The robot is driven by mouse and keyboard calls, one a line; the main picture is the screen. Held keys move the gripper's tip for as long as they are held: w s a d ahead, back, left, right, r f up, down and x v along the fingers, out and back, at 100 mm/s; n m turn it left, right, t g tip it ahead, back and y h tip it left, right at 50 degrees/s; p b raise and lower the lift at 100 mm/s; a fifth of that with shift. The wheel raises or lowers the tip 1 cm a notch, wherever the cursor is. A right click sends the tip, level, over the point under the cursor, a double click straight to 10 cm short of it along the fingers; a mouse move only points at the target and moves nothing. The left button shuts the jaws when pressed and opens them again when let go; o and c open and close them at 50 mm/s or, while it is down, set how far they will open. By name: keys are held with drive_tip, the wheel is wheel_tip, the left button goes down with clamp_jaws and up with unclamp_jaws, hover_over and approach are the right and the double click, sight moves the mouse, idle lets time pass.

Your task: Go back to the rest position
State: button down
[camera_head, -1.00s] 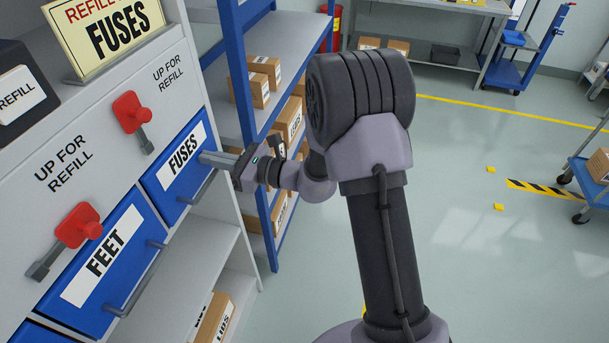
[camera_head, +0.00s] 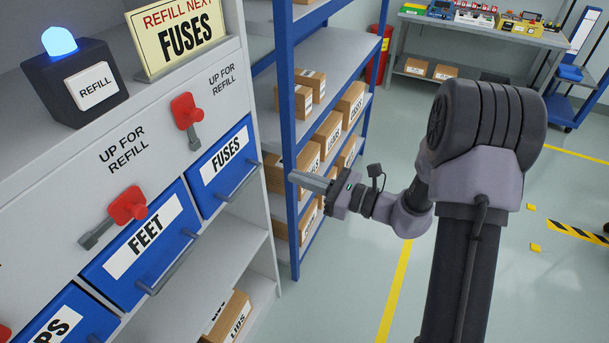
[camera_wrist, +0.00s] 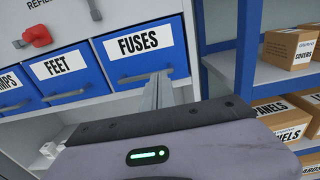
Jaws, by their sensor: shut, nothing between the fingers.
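My gripper (camera_head: 296,177) is shut and empty. In the head view it is out in front of the blue shelf rack, to the right of the blue FUSES drawer (camera_head: 222,165), with clear space between it and the drawer handle. The FUSES drawer looks closed. In the wrist view my gripper (camera_wrist: 160,80) points toward the FUSES drawer (camera_wrist: 143,53), and its fingertips overlap the handle in the picture.
The FEET drawer (camera_head: 137,262) is beside the FUSES drawer. Red levers (camera_head: 186,111) are on the panel above. A REFILL box (camera_head: 75,78) has a lit blue lamp. The blue rack (camera_head: 288,130) with cartons stands close behind my gripper. Open floor is at right.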

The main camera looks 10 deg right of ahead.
drive_tip(key=s+a+r+n+g+h, duration=0.2)
drive_tip(key=s+a+r+n+g, duration=0.25)
drive_tip(key=s, duration=0.45)
drive_tip(key=s+a+r+n+g+h, duration=0.1)
drive_tip(key=s+a+r+n+g, duration=0.1)
drive_tip(key=s+a+n+g, duration=0.45)
drive_tip(key=s+d+r+n+t+h, duration=0.2)
drive_tip(key=s+d+n+t+h, duration=0.4)
drive_tip(key=s+d+n+h, duration=0.3)
drive_tip(key=s+d, duration=0.1)
drive_tip(key=d, duration=0.2)
drive_tip(key=shift+d+r+n+h+b, duration=0.25)
drive_tip(key=shift+n+h+b, duration=0.05)
drive_tip(key=shift+n+b, duration=0.1)
